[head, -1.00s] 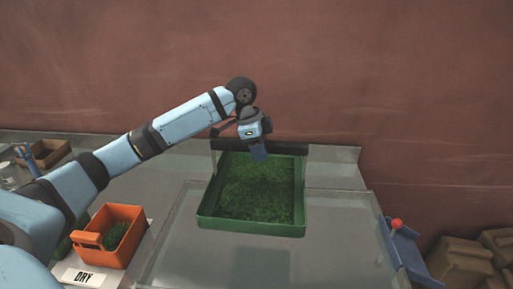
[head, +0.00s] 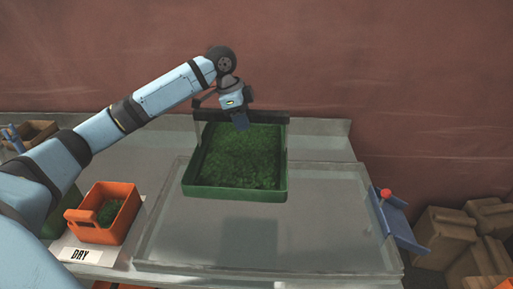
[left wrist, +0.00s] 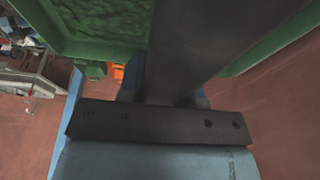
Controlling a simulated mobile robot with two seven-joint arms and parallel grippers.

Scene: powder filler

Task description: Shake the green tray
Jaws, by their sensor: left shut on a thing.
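The green tray (head: 237,193) is in the middle of the head view, with a layer of green granular stuff (head: 241,152) spread over its floor. It hangs above the clear-walled basin on the table, and a shadow lies below it. My left gripper (head: 241,122) is shut on the dark bar (head: 268,117) at the tray's far edge. In the left wrist view the dark bar (left wrist: 200,35) runs into my left gripper (left wrist: 160,95), with the tray's green wall (left wrist: 100,48) behind. My right gripper is not in view.
An orange bin (head: 122,228) with some green stuff stands at left, by a DRY label (head: 82,255). The clear basin (head: 330,245) fills the table's middle. A blue bracket with a red knob (head: 386,194) is at right. Cardboard boxes (head: 445,235) lie beyond.

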